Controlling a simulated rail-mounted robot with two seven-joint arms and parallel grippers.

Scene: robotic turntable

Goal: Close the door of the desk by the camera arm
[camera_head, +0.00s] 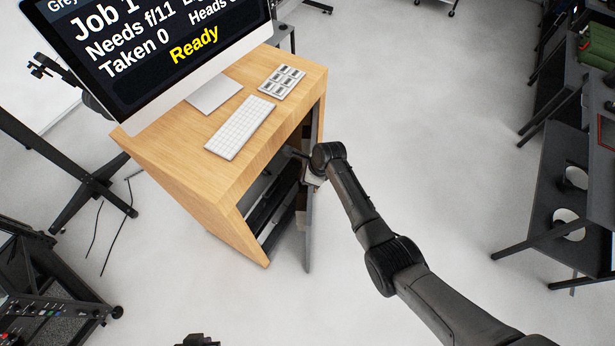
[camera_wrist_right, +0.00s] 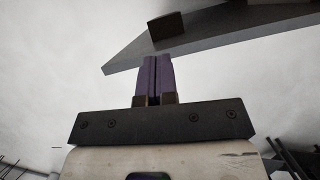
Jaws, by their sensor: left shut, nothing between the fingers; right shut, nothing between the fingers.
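The wooden desk (camera_head: 175,150) stands left of centre with its dark cabinet opening toward the lower right. Its grey door (camera_head: 308,240) stands open and shows nearly edge-on; in the right wrist view a grey panel (camera_wrist_right: 225,40) with a dark block on it appears to be this door. My right gripper (camera_head: 312,177) is at the upper part of the door, partly hidden by its own wrist. In the wrist view its purple fingers (camera_wrist_right: 154,75) are together and empty, close to the panel's edge; I cannot tell whether they touch. My left gripper (camera_head: 197,341) barely shows at the bottom edge, shut.
A monitor (camera_head: 160,50), a keyboard (camera_head: 240,127) and a keypad (camera_head: 281,82) stand on the desk. Black stand legs (camera_head: 85,195) and cables are at the left. Dark tables (camera_head: 560,165) line the right side. The floor between is clear.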

